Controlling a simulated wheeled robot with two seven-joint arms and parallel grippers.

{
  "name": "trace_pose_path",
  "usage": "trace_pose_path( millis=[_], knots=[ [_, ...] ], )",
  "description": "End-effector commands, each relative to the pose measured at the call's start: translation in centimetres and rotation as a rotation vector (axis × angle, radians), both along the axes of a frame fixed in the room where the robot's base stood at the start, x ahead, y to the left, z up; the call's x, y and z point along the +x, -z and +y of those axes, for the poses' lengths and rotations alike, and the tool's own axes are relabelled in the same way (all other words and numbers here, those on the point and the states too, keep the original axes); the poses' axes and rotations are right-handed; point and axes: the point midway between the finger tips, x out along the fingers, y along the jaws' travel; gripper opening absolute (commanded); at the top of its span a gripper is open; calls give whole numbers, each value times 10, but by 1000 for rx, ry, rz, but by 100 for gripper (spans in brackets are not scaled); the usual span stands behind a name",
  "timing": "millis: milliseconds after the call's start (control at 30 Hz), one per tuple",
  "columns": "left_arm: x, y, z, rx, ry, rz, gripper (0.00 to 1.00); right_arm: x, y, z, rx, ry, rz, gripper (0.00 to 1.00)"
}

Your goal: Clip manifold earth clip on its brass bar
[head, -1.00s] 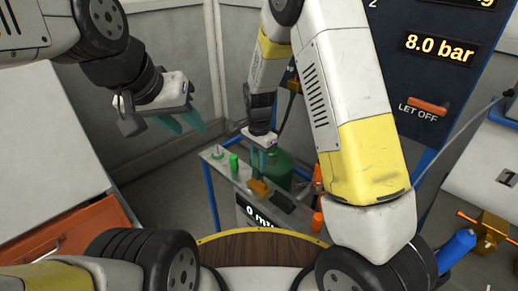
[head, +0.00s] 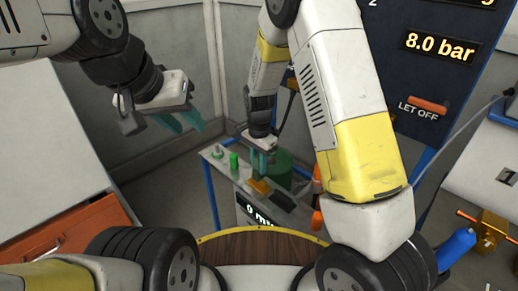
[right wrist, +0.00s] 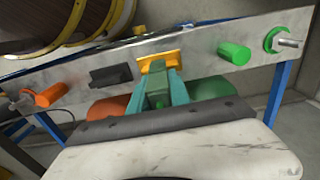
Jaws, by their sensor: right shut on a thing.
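My right gripper (right wrist: 161,88) is shut on a small green piece (right wrist: 158,102), seemingly the earth clip, mostly hidden between the teal fingers. The brass bar (right wrist: 160,63) is a yellow block on the grey manifold panel (right wrist: 200,56). The fingertips are right at the bar's near side; I cannot tell whether the clip touches it. In the head view the right gripper (head: 263,158) points down just above the bar (head: 259,187). My left gripper (head: 186,118) is open and empty, away to the left in the air.
On the panel are a green knob (right wrist: 233,52), a green fitting with a metal stud (right wrist: 277,40), a black block (right wrist: 110,74) and an orange knob (right wrist: 48,95). Blue frame legs hold the station.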

Motion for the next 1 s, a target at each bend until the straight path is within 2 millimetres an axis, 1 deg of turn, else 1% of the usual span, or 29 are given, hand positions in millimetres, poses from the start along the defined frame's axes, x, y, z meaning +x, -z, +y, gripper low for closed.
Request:
trace_pose_path(
  millis=[1000],
  knots=[
    [0,0,0,0,0,0,36,0,26,0,-1,0,1,0]
  ],
)
